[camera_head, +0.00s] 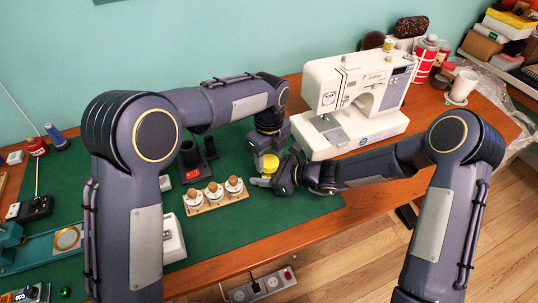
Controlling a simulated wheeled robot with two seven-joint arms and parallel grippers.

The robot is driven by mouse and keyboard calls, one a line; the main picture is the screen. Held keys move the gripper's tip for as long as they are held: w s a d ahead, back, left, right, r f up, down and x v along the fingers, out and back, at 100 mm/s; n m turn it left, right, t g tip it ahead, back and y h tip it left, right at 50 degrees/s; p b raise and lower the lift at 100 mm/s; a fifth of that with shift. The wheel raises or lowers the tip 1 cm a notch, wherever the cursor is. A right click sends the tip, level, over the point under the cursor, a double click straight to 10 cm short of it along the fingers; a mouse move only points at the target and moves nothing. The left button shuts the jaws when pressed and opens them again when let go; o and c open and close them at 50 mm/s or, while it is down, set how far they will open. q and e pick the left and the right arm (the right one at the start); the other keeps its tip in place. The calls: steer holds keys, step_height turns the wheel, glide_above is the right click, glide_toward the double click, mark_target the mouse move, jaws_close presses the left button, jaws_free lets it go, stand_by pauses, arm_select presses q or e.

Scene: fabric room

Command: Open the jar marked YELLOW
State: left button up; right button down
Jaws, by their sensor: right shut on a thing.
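A small yellow jar (270,162) is at the right part of the green mat, between my two grippers. Its marking is too small to read. My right gripper (263,181) comes in from the right, low beside the jar, and is shut on it. My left gripper (267,148) points down just above and behind the jar. Its fingers are partly hidden, so I cannot tell whether they touch the jar's top or are apart. Three small jars with brownish round tops stand in a row on a wooden holder (216,204) to the left; their labels are not legible.
A white sewing machine (350,95) stands close behind and right of the grippers. Dark cylinders (190,156) stand left of them on the green mat (262,222). The mat's front is clear.

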arm_select(q)
steer(key=c, duration=0.7)
steer(key=shift+o, duration=0.2)
steer(key=n, duration=1)
steer(key=o, duration=1.1)
steer(key=shift+r, duration=0.1)
